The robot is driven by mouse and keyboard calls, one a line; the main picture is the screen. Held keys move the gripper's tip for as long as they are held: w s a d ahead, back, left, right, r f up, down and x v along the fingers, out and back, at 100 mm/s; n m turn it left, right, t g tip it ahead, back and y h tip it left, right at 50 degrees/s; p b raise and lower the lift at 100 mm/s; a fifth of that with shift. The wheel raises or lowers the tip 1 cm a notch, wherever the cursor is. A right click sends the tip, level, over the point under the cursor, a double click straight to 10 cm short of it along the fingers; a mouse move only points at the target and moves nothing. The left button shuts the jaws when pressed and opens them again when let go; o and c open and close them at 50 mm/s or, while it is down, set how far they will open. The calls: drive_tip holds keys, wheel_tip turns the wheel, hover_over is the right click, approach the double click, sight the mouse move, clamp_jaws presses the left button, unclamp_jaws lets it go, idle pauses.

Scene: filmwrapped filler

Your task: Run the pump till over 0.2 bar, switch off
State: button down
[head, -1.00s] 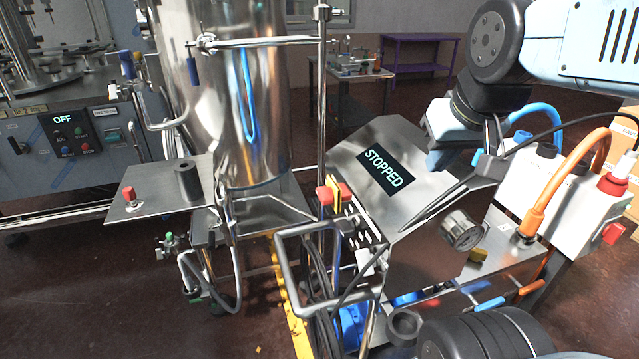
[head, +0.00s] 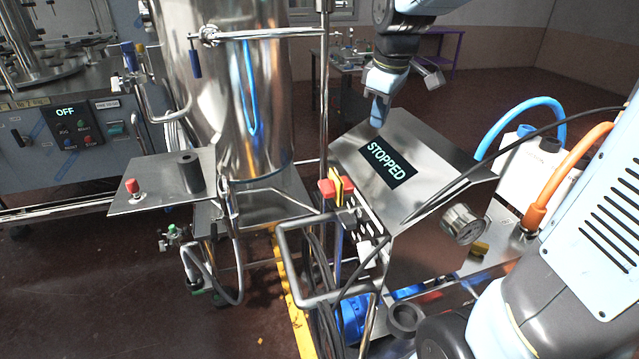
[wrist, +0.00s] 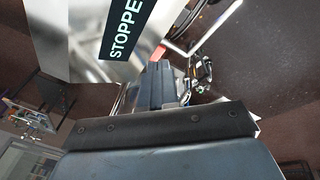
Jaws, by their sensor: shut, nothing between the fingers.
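The steel control box (head: 420,150) has a sloping top with a black display (head: 388,163) reading "STOPPED". The display is partly visible in the wrist view (wrist: 124,30). A round metal pressure gauge (head: 462,224) sits on the box's right side; its reading is not legible. A red-and-yellow switch (head: 336,190) sits at the box's left edge. A blue pump body (head: 352,318) shows low behind the frame bars. My gripper (head: 377,117) is shut and empty, pointing down by the box's far top edge, above the display. Its dark fingers also show in the wrist view (wrist: 152,86).
A tall steel tank (head: 225,90) stands left of the box. A side plate (head: 160,190) carries a red button (head: 132,186). Another machine (head: 60,160) at left reads "OFF". Blue and orange hoses (head: 560,160) run at right. Bent frame bars (head: 310,225) stand in front.

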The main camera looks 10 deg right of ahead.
drive_tip(key=w+a+f+n+g, duration=0.2)
drive_tip(key=w+a+f+n, duration=0.35)
drive_tip(key=w, duration=0.35)
drive_tip(key=n, duration=0.4)
hover_over(325, 192)
wheel_tip(325, 192, down, 8)
drive_tip(key=shift+g, duration=0.4)
drive_tip(key=f, duration=1.3)
drive_tip(key=shift+w+a+f, duration=0.15)
drive_tip(key=shift+w+f, duration=0.1)
drive_tip(key=shift+f, duration=0.15)
drive_tip(key=shift+s+f, duration=0.2)
drive_tip(key=shift+s, duration=0.1)
